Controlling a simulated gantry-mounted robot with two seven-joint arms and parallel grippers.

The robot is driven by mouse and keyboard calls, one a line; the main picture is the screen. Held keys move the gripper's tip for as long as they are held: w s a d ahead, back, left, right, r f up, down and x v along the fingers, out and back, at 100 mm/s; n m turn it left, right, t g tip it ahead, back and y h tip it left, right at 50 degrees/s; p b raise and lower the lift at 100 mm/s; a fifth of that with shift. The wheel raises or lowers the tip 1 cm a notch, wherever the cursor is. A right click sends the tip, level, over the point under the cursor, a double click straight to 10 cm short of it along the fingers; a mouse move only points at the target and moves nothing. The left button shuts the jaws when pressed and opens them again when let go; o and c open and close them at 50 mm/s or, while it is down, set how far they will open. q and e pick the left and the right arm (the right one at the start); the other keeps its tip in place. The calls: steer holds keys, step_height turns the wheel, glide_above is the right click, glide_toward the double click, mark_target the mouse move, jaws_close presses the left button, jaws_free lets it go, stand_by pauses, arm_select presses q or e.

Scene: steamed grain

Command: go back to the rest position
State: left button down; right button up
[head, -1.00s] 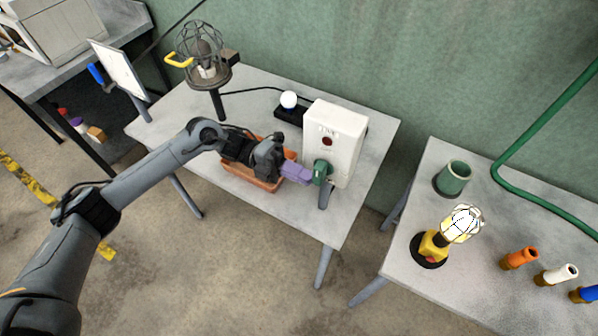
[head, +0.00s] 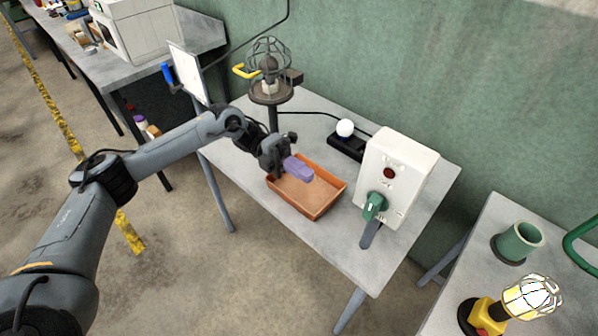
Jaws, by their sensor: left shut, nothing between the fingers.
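My left gripper (head: 298,168) has purple fingers and is shut with nothing in it. It hangs over the back of an orange-brown tray (head: 322,211) on the middle table. A white box (head: 402,165) with a red button and a green knob (head: 374,206) stands to the right, apart from the gripper. My right gripper does not show.
A caged lamp on a stand (head: 268,85) rises behind my left arm. A white bulb on a black base (head: 345,128) sits behind the tray. The right table holds a green cup (head: 520,241) and a lit yellow caged lamp (head: 527,297).

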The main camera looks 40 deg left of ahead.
arm_select(q)
steer(key=shift+a, duration=0.4)
